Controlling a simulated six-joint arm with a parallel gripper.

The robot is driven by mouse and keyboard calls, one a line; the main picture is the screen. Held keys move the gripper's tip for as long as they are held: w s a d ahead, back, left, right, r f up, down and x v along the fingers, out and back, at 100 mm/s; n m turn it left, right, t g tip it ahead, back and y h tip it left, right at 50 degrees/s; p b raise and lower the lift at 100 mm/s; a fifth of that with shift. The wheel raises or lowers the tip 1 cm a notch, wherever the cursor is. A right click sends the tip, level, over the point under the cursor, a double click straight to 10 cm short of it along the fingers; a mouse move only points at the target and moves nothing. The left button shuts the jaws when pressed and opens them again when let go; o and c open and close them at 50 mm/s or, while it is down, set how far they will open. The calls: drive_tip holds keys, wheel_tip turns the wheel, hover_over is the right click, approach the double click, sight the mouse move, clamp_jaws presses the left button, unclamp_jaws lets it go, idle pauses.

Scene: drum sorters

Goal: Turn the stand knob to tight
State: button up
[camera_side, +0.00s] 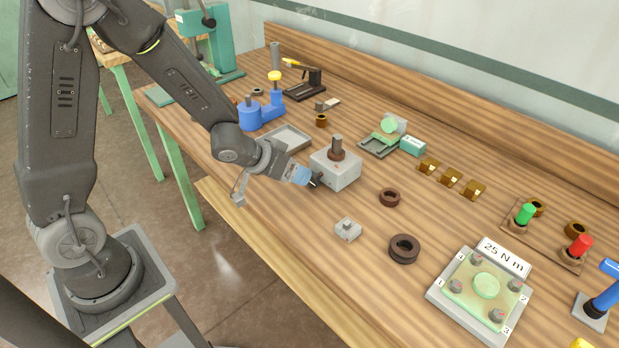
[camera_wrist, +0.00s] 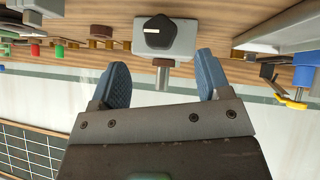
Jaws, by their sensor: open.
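The stand is a grey block (camera_side: 336,170) with a dark upright post and a brown collar on top, standing near the bench's front edge. It shows upside down in the wrist view (camera_wrist: 183,42). Its black knob (camera_wrist: 159,31) is on the face towards my gripper, with a white pointer line towards the left of that view. No tight mark is readable. In the side view the knob (camera_side: 317,181) is small and partly hidden. My gripper (camera_side: 307,178) has blue fingers, spread open in the wrist view (camera_wrist: 162,72). It is level with the knob, close in front, holding nothing.
A grey tray (camera_side: 307,142) lies behind and left of the stand. A small grey block (camera_side: 348,230) and dark rings (camera_side: 404,248) lie to the right. A fixture with a 25 N m label (camera_side: 441,291) is further right. Bare wood lies between them.

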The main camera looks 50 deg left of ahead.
sight(309, 187)
drive_tip(key=x, duration=0.6)
drive_tip(key=shift+w+f, duration=0.25)
drive_tip(key=c, duration=0.9)
